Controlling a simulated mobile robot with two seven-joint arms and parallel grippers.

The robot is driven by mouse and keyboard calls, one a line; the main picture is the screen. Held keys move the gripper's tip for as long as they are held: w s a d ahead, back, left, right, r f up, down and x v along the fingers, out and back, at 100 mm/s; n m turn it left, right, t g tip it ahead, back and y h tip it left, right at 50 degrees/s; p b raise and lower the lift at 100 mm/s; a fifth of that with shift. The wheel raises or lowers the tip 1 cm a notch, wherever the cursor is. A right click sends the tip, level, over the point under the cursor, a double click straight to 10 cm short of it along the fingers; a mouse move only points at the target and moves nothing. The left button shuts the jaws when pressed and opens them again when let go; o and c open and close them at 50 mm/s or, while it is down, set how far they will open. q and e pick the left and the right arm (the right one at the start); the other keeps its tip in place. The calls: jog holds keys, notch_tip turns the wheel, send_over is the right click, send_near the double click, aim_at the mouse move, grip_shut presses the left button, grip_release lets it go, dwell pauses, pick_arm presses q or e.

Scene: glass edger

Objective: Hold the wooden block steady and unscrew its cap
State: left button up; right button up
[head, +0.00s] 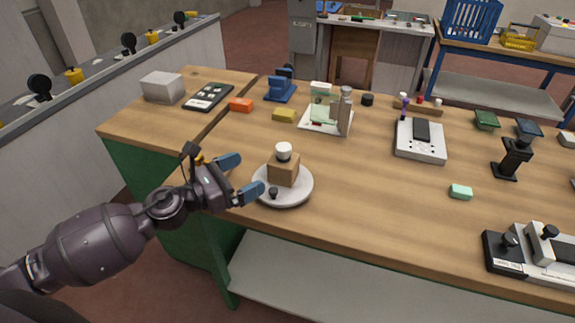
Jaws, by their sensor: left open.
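The wooden block (283,174) stands upright on a round white plate (302,195) near the front edge of the workbench. A white cap (284,151) sits on top of the block. A small dark knob (273,193) is on the plate in front of the block. My left gripper (241,177) is open at the left of the plate, its blue-tipped fingers apart and pointing toward the block. Nothing is between the fingers. The near fingertip is by the plate's left rim; I cannot tell if they touch. My right gripper is not in view.
On the wooden bench (370,200), a grey box (162,87) and a dark tray (209,96) lie at the back left. A clear-and-grey stand (343,112) is behind the plate. A black stand (512,158) and a green block (460,192) are to the right.

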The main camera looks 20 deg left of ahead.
pick_arm(q)
jog(key=shift+p+x, duration=0.45)
jog(key=shift+x, duration=2.2)
jog(key=shift+p+x, duration=0.3)
jog(key=shift+x, duration=1.75)
jog(key=c, duration=0.7)
notch_tip(320, 180, up, 11)
jog(key=p, duration=0.4)
jog(key=shift+r, duration=0.1)
notch_tip(320, 180, up, 8)
jog(key=p, duration=0.2)
send_over(279, 157)
jog(key=shift+w+a+r, duration=0.15)
jog(key=shift+w+r, duration=0.3)
jog(key=shift+r, duration=0.05)
